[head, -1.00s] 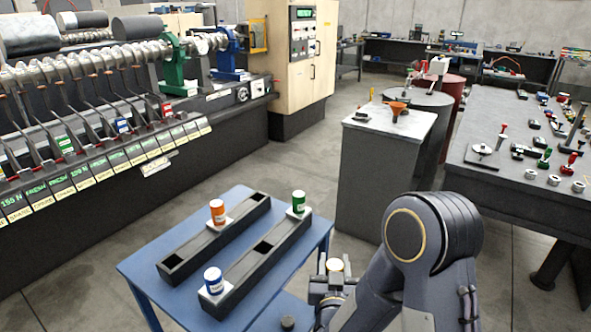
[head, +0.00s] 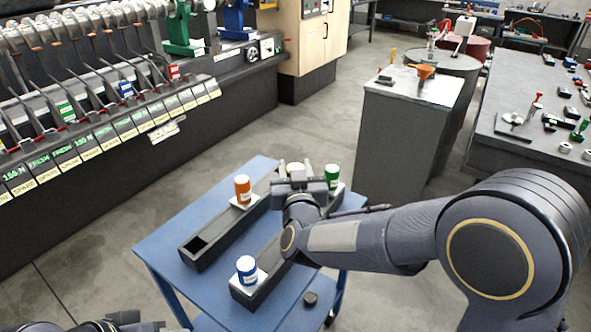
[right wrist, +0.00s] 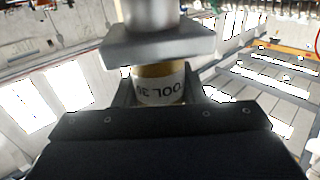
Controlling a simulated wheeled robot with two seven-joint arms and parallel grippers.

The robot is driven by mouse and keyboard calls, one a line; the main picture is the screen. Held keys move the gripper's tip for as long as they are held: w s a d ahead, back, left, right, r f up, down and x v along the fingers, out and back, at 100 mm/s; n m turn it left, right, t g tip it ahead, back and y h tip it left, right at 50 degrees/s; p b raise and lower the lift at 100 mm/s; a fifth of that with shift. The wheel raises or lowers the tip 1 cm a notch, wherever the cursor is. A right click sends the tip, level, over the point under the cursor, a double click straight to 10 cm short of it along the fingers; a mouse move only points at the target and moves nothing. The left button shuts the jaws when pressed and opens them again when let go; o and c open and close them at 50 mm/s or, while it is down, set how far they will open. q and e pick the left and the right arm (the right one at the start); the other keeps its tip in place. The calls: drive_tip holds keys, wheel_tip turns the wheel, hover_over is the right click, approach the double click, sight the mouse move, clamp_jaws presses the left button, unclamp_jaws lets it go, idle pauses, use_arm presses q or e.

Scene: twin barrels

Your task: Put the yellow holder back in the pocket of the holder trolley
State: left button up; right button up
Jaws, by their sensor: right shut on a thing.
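The yellow holder (right wrist: 160,84) shows in the right wrist view, with a yellow band, a white label, a grey square flange and a silver cylinder. My right gripper (head: 295,170) is shut on it, and the holder's pale top (head: 296,169) shows between the fingers in the head view. The gripper is over the far part of the blue holder trolley (head: 180,273). My arm hides much of the right dark rail (head: 245,291), including its middle. One pocket (head: 198,245) is open at the near end of the left rail (head: 222,233). Part of my left gripper (head: 120,321) shows at the bottom edge.
An orange holder (head: 243,188) stands in the left rail. A blue holder (head: 247,268) and a green holder (head: 332,176) stand at the right rail's ends. A grey cabinet (head: 405,135) stands behind.

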idle(0.4)
drive_tip(key=shift+f+b, duration=0.2)
drive_tip(key=shift+b, duration=0.2)
drive_tip(key=shift+f+b, duration=2.35)
drive_tip(key=shift+f, duration=0.25)
drive_tip(key=shift+s, duration=0.1)
wheel_tip(320, 180, down, 6)
drive_tip(key=b, duration=0.6)
idle(1.6)
drive_tip(key=o, duration=1.2)
drive_tip(key=shift+o, duration=0.2)
drive_tip(key=s, duration=0.7)
drive_tip(key=shift+s+d, duration=0.4)
drive_tip(key=shift+d, duration=0.05)
